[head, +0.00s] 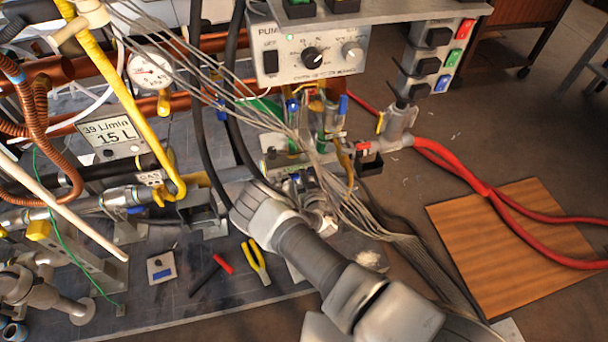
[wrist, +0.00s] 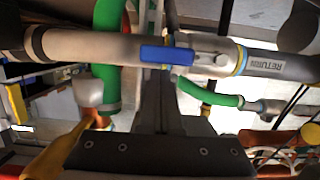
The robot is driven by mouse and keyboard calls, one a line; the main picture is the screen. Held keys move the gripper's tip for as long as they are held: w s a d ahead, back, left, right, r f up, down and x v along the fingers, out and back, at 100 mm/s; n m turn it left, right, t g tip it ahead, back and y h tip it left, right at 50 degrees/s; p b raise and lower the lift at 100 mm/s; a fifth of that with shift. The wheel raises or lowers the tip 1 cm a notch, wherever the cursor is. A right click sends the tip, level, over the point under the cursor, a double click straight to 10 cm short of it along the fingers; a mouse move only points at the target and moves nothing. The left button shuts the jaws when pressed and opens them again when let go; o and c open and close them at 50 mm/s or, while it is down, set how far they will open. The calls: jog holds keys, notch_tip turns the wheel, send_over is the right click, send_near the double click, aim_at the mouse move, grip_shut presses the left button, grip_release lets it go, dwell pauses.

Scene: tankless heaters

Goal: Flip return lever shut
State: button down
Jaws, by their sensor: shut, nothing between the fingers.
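In the wrist view, a pale metal pipe (wrist: 90,46) runs across the upper part, with "RETURN" printed on its grey right section (wrist: 268,66). The return lever (wrist: 167,55) is a blue handle near the middle of this pipe, lying along it. My gripper (wrist: 163,78) comes up from the bottom centre, its dark fingers shut and empty, with the tips close to the lever. I cannot tell whether they touch it. In the head view my arm reaches up from the lower right; the fingers and the return lever cannot be made out clearly there.
Green hoses (wrist: 106,60) pass beside the pipe. In the head view, a bundle of grey cables (head: 345,205) hangs beside my arm, below the pump control box (head: 310,50). A yellow pipe (head: 125,95) stands to the left. Yellow-handled pliers (head: 257,264) lie on the bench plate.

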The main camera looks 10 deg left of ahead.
jog(key=shift+d, duration=0.1)
dwell(0.3)
jog(key=shift+f+m, duration=0.2)
jog(key=shift+m, duration=0.4)
jog(key=shift+w+d+f+m+y, duration=0.1)
jog(key=shift+f+m+y, duration=0.1)
jog(key=shift+m+y, duration=0.1)
jog(key=shift+f+m, duration=0.15)
jog(key=shift+m, duration=0.25)
jog(key=s+a+f+m+y+b, duration=0.2)
jog(key=a+f+m, duration=0.2)
jog(key=f, duration=0.6)
jog(key=shift+s+a+m+g+b, duration=0.2)
jog(key=shift+a+m+g+b, duration=0.1)
jog(key=shift+a+m+b, duration=0.1)
dwell(0.5)
